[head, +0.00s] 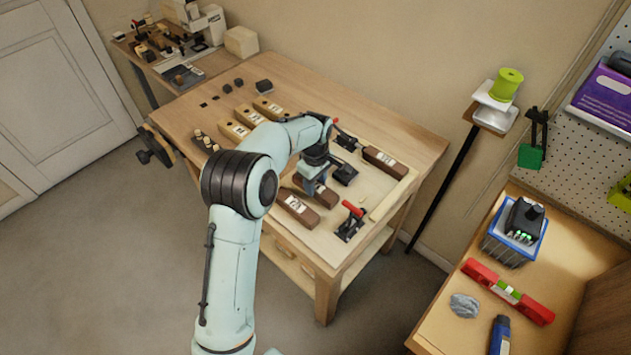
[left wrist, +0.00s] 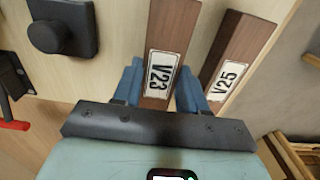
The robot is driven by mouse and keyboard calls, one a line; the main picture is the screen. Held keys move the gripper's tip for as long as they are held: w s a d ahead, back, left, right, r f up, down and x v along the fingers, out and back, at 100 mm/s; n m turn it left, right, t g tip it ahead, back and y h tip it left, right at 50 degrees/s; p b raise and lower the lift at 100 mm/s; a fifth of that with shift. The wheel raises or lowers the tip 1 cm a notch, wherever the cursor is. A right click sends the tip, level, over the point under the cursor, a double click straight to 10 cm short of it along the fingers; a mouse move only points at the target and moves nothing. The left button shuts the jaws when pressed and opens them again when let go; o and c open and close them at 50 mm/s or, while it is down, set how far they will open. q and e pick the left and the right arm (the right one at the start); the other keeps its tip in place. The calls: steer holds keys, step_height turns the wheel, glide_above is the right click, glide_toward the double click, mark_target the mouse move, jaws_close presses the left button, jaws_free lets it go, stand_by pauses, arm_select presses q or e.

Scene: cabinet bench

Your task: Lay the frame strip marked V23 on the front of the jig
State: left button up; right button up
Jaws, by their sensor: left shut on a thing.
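The V23 strip (left wrist: 172,35) is dark brown with a white label, and lies between the two blue fingers of my left gripper (left wrist: 160,90) in the left wrist view. The gripper is shut on it. In the head view the left gripper (head: 312,187) is over the bench, hiding part of the V23 strip (head: 325,197); I cannot tell whether the strip is lifted. The V25 strip (left wrist: 232,55) lies beside it, apart; it also shows in the head view (head: 297,208). The jig appears to be the pale clamp area (head: 385,190) at the bench's right. My right gripper is out of view.
A red-handled clamp (head: 352,221) stands right of the gripper, and a black knobbed block (head: 344,173) behind it. Another labelled brown strip (head: 384,162) lies at the back right. Several yellowish blocks (head: 249,115) lie at the back left.

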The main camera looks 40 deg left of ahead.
arm_select(q)
steer(key=shift+f, duration=0.5)
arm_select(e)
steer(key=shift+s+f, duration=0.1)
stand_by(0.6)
arm_select(q)
steer(key=o, duration=1.3)
steer(key=shift+o, duration=0.2)
steer(key=shift+r, duration=0.15)
steer(key=shift+r+p, duration=1.6)
steer(key=shift+r, duration=1.8)
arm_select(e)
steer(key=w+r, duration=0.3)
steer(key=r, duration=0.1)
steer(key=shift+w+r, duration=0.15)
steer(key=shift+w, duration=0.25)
arm_select(q)
steer(key=shift+s+f, duration=0.1)
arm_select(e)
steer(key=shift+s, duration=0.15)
